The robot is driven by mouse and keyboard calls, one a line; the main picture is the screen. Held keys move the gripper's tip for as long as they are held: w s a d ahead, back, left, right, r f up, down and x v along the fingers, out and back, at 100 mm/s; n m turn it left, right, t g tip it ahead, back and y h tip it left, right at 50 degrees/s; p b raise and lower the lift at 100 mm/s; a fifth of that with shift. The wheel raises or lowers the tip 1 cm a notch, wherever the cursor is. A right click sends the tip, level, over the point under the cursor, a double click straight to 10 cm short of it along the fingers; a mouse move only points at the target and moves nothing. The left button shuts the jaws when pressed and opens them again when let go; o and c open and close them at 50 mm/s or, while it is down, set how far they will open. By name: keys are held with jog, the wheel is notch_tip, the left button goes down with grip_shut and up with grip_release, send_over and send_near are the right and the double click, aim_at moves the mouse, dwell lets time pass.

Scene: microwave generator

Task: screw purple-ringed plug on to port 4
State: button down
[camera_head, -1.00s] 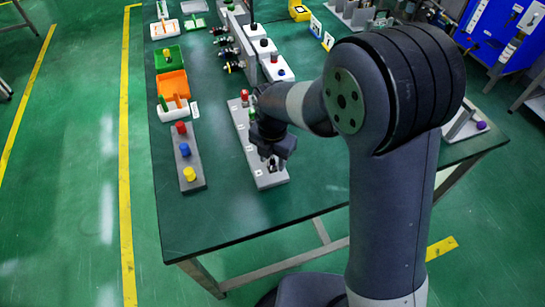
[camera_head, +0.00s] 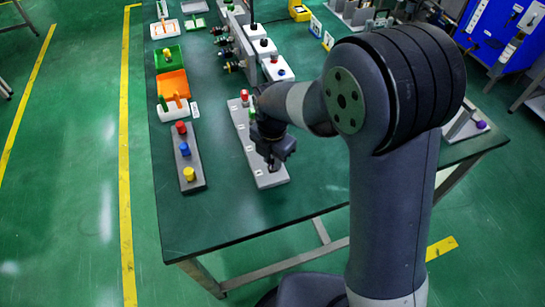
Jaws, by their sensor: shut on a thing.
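My gripper (camera_head: 272,161) points down over the near part of a long light-grey strip (camera_head: 270,181) on the green table. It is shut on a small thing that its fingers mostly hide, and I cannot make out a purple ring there. Several dark plugs with coloured rings (camera_head: 233,66) stick out of the left side of a grey panel (camera_head: 243,46) farther back. The port numbers are too small to read, so I cannot tell which is port 4.
A red peg (camera_head: 244,95) stands at the strip's far end. A dark-grey board (camera_head: 191,178) with red, blue and yellow knobs lies to the left. Behind it are an orange tray (camera_head: 173,84) and a green tray (camera_head: 168,56). The table's front is clear.

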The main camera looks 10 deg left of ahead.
jog(key=m, duration=1)
jog(key=shift+m, duration=0.4)
jog(key=m, duration=0.3)
jog(key=shift+m, duration=0.3)
jog(key=m, duration=0.3)
jog(key=shift+m, duration=0.3)
jog(key=m, duration=0.3)
jog(key=shift+m, duration=0.4)
jog(key=m, duration=0.6)
jog(key=shift+m, duration=0.3)
jog(key=c, duration=1.2)
grip_release()
